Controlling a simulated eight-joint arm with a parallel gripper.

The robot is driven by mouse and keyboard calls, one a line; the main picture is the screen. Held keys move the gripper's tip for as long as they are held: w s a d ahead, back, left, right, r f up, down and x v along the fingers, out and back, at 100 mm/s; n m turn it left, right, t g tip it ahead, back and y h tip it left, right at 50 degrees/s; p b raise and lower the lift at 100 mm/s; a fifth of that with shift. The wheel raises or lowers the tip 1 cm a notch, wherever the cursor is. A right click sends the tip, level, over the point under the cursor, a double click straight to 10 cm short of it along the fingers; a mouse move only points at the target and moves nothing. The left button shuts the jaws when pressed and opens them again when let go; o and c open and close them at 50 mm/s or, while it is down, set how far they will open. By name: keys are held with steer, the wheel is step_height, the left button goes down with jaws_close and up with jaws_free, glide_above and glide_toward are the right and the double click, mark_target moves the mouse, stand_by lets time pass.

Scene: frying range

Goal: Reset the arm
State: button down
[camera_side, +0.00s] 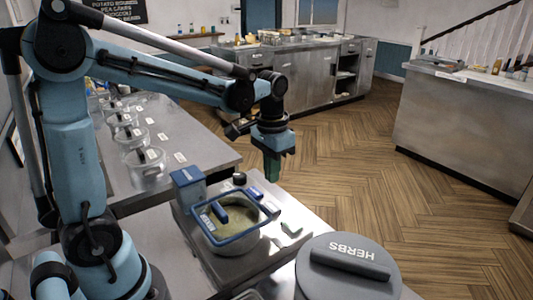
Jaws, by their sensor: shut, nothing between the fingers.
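My gripper (272,172) hangs at the end of my blue arm, pointing down. Its fingers are shut and hold nothing. It is in the air beyond a round pot (232,243) at the range, apart from everything below it. A blue-rimmed frying basket (238,240) sits at the top of the pot, with a blue handle-like piece across its left part. A blue box (187,187) stands at the pot's upper left.
A large grey lidded bin labelled HERBS (350,262) stands at the front right. Several clear labelled containers line the steel counter (215,160) at left. Small items lie right of the pot. The wooden floor (350,160) beyond is clear.

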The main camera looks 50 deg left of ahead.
steer(key=s+d+t, duration=0.1)
steer(key=s, duration=0.1)
steer(key=s+d+r+t, duration=0.1)
steer(key=s+t, duration=0.1)
steer(key=s+d+r+t, duration=0.1)
steer(key=s+t, duration=0.1)
steer(key=shift+d+r, duration=0.1)
steer(key=shift+d, duration=0.1)
steer(key=shift+s+d+f+t, duration=0.2)
steer(key=shift+s+d+t, duration=0.2)
steer(key=shift+s+t, duration=0.45)
steer(key=shift+w, duration=0.1)
